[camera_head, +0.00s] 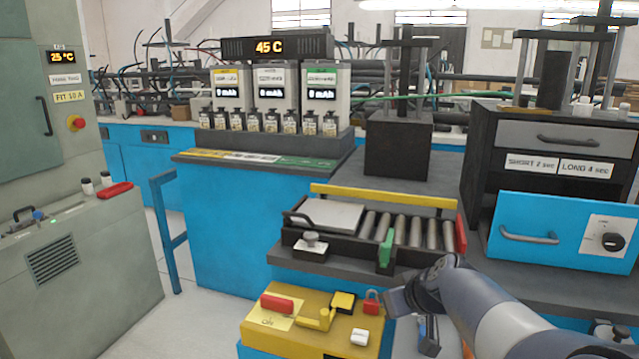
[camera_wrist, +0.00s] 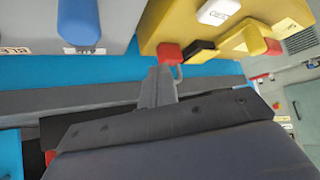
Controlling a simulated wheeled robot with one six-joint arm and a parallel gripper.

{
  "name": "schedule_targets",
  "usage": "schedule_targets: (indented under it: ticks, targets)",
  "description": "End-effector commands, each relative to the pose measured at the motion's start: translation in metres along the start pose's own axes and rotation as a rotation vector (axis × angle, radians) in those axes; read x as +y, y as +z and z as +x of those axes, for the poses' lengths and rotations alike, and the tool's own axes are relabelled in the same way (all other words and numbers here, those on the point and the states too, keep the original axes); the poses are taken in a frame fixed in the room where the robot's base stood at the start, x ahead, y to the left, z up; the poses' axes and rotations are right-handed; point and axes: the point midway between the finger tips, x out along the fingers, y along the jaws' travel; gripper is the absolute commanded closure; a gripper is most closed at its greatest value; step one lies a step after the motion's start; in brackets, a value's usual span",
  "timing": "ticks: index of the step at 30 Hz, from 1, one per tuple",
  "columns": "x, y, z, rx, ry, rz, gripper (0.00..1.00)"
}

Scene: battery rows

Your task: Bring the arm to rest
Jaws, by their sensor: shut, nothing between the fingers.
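My arm (camera_head: 490,305) reaches in from the lower right in the head view. My gripper (camera_head: 402,302) is at its left end, by the right edge of the yellow box (camera_head: 262,337), beside a red padlock (camera_head: 371,302). In the wrist view my gripper (camera_wrist: 158,88) shows as dark shut fingers with nothing between them. The padlock (camera_wrist: 169,53) appears just beyond the fingertips there; I cannot tell whether they touch. The gripper hides part of the bench behind it.
The yellow box carries a red handle (camera_head: 277,303) and a white block (camera_head: 360,337). Behind stands a roller tray (camera_head: 405,228) with a green stop (camera_head: 385,249). A blue drawer (camera_head: 560,232) juts out at right. Open floor (camera_head: 190,325) lies left of the yellow box.

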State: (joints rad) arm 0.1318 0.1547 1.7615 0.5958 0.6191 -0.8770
Motion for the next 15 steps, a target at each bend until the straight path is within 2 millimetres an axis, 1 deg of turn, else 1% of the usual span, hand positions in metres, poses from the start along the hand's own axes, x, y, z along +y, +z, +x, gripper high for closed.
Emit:
schedule_targets:
  ticks: [1, 15]
  targets:
    - [-0.0006, -0.0041, -0.0027, -0.003, 0.008, 0.011, 1.0]
    - [0.0023, -0.0109, 0.0038, -0.001, 0.094, 0.104, 1.0]
